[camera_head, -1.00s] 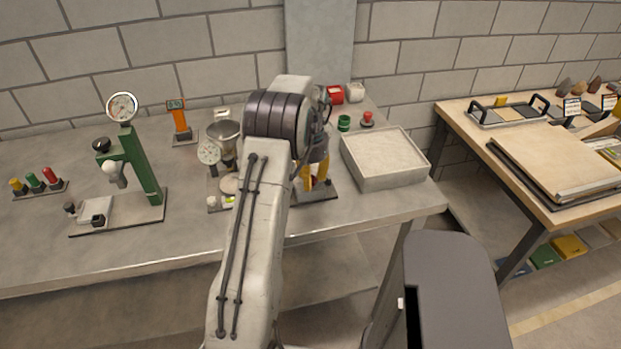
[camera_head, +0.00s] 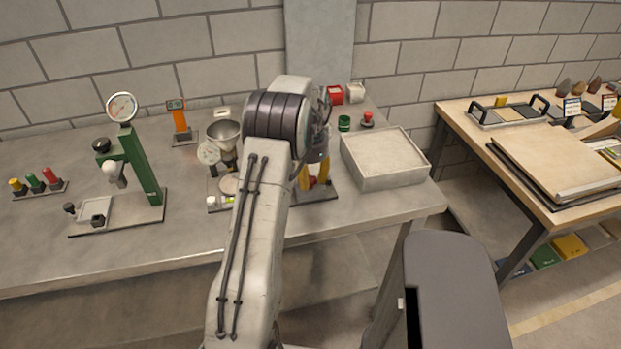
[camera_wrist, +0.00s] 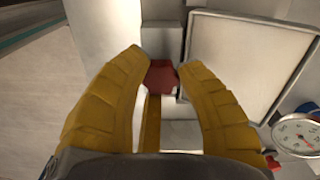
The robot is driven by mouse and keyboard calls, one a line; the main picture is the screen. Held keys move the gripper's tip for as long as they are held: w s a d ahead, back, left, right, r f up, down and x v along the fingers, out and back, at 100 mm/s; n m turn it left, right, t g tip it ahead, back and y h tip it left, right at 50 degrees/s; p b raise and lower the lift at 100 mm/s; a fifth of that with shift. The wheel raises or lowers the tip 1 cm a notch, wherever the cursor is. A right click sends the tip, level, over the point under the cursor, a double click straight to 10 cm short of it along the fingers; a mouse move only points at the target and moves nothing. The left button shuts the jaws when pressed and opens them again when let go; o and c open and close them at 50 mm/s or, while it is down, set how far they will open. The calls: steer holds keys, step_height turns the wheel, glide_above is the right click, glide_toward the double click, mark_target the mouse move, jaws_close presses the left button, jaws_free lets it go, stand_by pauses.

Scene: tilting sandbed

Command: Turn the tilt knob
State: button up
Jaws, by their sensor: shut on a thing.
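The tilt knob is a dark red block (camera_wrist: 161,78) at the upper middle of the wrist view, between the tips of my yellow fingers. My gripper (camera_wrist: 160,64) is shut on it, with the fingertips against its two sides. In the head view my gripper (camera_head: 315,180) reaches down at a small device in the middle of the grey table. My own arm hides most of that device there. A pale framed panel (camera_wrist: 245,58) is to the right of the knob in the wrist view.
A shallow tray of pale sand (camera_head: 385,158) stands to the right of my gripper. A scale with a metal bowl (camera_head: 223,133) is to the left. A green press (camera_head: 140,165) stands further left. A white dial (camera_wrist: 298,134) shows at the wrist view's right edge.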

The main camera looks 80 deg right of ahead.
mark_target(311, 179)
steer(key=shift+a+f, duration=0.1)
steer(key=shift+f, duration=0.05)
steer(key=o, duration=1.2)
step_height(311, 179, up, 12)
stand_by(0.7)
